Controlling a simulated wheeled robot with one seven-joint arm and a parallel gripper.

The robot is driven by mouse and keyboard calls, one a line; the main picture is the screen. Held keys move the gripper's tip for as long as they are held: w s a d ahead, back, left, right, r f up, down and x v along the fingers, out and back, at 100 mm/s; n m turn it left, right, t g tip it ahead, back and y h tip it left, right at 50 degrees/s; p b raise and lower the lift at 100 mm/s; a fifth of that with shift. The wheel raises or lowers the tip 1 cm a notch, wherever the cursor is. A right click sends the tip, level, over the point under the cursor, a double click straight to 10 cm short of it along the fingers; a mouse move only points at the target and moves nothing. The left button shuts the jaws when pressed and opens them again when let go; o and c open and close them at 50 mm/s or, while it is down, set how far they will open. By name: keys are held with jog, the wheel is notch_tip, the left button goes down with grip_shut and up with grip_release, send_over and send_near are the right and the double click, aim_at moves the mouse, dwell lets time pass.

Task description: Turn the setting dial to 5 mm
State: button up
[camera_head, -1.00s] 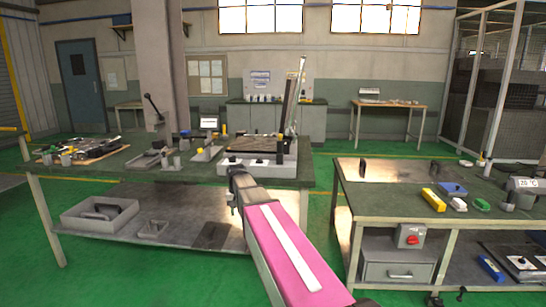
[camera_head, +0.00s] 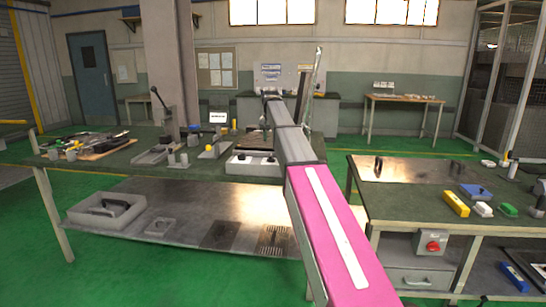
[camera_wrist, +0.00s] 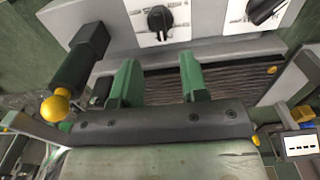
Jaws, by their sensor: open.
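My gripper (camera_wrist: 160,82) is open and empty in the wrist view, its two green fingers apart. Just beyond the fingertips is a black dial (camera_wrist: 159,20) on a white scale plate. A second black dial (camera_wrist: 266,10) is on another white plate at the upper right, cut by the frame edge. The scale marks are too small to read, and I cannot tell which is the setting dial. Neither dial is touched. In the head view the pale control box (camera_head: 238,168) of the device stands at the bench edge, partly hidden by my arm.
A black lever with a yellow ball (camera_wrist: 56,108) is close left of my fingers in the wrist view. A dark ribbed surface (camera_wrist: 160,90) lies behind the fingers. A tall upright cover (camera_head: 313,85) rises behind my arm. Tools (camera_head: 85,145) lie on the left bench.

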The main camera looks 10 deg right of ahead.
aim_at(271, 155)
notch_tip(271, 155, down, 9)
dwell(0.4)
grip_shut()
